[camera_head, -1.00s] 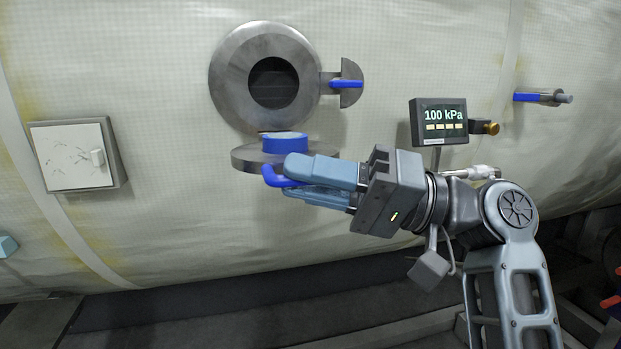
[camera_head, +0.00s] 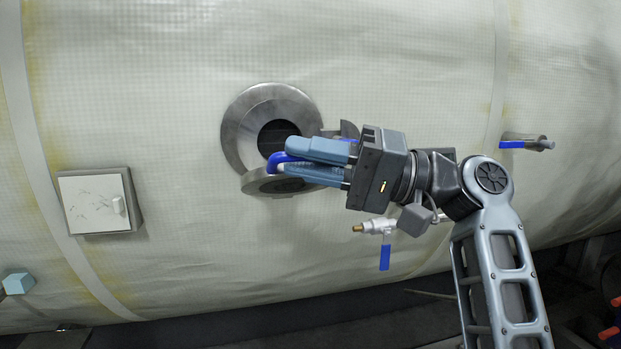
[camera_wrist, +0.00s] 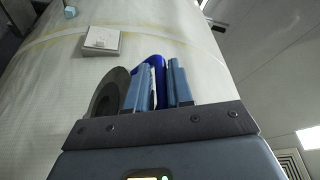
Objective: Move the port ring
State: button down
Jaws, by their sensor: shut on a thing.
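A grey metal port ring (camera_head: 240,120) surrounds a dark round opening in the pale chamber wall. A grey round cover (camera_head: 258,185) hangs at its lower edge, partly hidden by my fingers. My gripper (camera_head: 292,160) is in front of the port's lower right, shut on a curved blue handle (camera_head: 276,160). In the wrist view the blue handle (camera_wrist: 159,68) stands between my fingers (camera_wrist: 158,85), with a dark grey disc or ring (camera_wrist: 104,95) at their left. Where the handle joins the cover is hidden.
A grey latch (camera_head: 349,129) sits right of the port, partly behind my gripper. A brass-tipped valve with a blue lever (camera_head: 385,257) is below my wrist. A white box (camera_head: 95,203) is at left, another blue-handled valve (camera_head: 512,145) at right.

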jog(key=w+r+p, duration=0.1)
jog(key=w+r, duration=0.1)
jog(key=w+a+r, duration=0.1)
jog(key=r, duration=0.1)
jog(key=w+r+p, duration=0.1)
jog(key=w+r, duration=0.1)
jog(key=shift+w+a+r+p, duration=0.2)
jog(key=shift+w+r+p, duration=0.1)
jog(key=shift+w+r, duration=0.1)
jog(key=w+a+r+m+h+p, duration=0.1)
jog(key=w+r+m, duration=0.1)
jog(key=w+m, duration=0.2)
jog(key=w+a+r+m+h+p, duration=0.1)
jog(key=w+a+r+m, duration=0.1)
jog(key=w, duration=0.5)
jog(key=shift+w+r+m+t+h+p, duration=0.2)
jog(key=shift+w+m+t+h+p, duration=0.15)
jog(key=shift+m, duration=0.55)
